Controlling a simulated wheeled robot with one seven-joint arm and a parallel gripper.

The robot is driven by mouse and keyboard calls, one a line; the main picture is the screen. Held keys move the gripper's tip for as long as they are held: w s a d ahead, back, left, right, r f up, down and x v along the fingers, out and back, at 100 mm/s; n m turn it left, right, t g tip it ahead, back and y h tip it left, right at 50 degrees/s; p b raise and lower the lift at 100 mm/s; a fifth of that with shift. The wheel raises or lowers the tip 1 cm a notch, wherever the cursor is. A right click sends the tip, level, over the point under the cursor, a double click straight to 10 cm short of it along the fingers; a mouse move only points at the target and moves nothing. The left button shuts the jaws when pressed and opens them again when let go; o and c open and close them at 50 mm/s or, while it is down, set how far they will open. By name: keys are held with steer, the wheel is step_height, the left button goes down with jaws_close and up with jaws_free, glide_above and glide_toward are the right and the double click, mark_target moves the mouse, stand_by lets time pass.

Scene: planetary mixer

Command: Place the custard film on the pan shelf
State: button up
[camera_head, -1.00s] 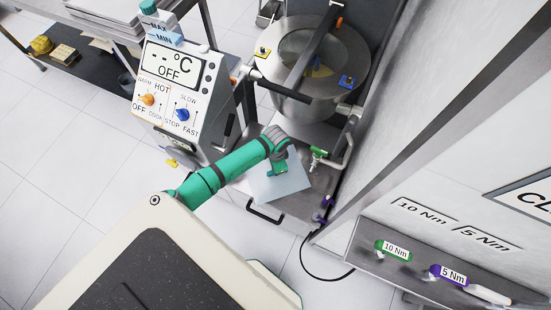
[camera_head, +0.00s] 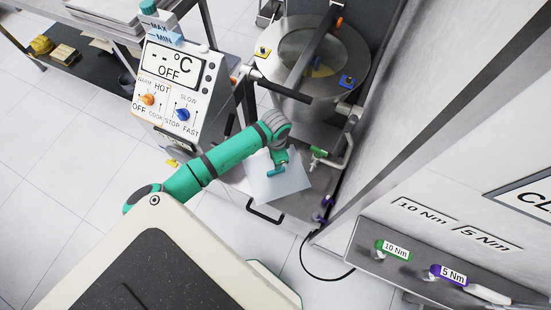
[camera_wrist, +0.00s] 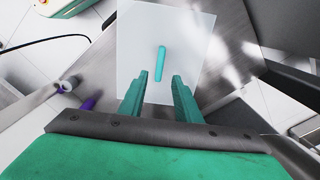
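The custard film is a pale, see-through square sheet (camera_head: 290,186) with a teal bar handle (camera_head: 276,171). It lies flat over the grey metal pan shelf (camera_head: 319,181) below the mixer bowl, close to the shelf's front edge. In the wrist view the sheet (camera_wrist: 190,35) shows whole around its handle (camera_wrist: 160,64). My gripper (camera_wrist: 158,75) is open and empty. Its two teal fingers stand apart on either side of the handle's line, not touching it. In the head view my gripper (camera_head: 280,156) is just above the handle.
The mixer bowl (camera_head: 318,60) stands behind the shelf. The control panel (camera_head: 172,90) rises to the left. A drawer-like handle (camera_head: 263,212) juts out in front.

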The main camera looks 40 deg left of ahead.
steer(key=shift+r, duration=1.85)
steer(key=s+a+f+n+t+y, duration=0.1)
steer(key=s+a+f+t, duration=0.25)
steer(key=s, duration=0.65)
steer(key=s+d+n+t, duration=0.1)
steer(key=s+d+t, duration=0.3)
steer(key=s+d, duration=0.55)
steer(key=s+d+r+n+t+h, duration=0.1)
steer(key=d+r+n+t, duration=0.3)
steer(key=d+r, duration=1.6)
steer(key=s+d+t, duration=0.1)
steer(key=t, duration=0.3)
steer(key=shift+d, duration=0.3)
steer(key=shift+r, duration=0.1)
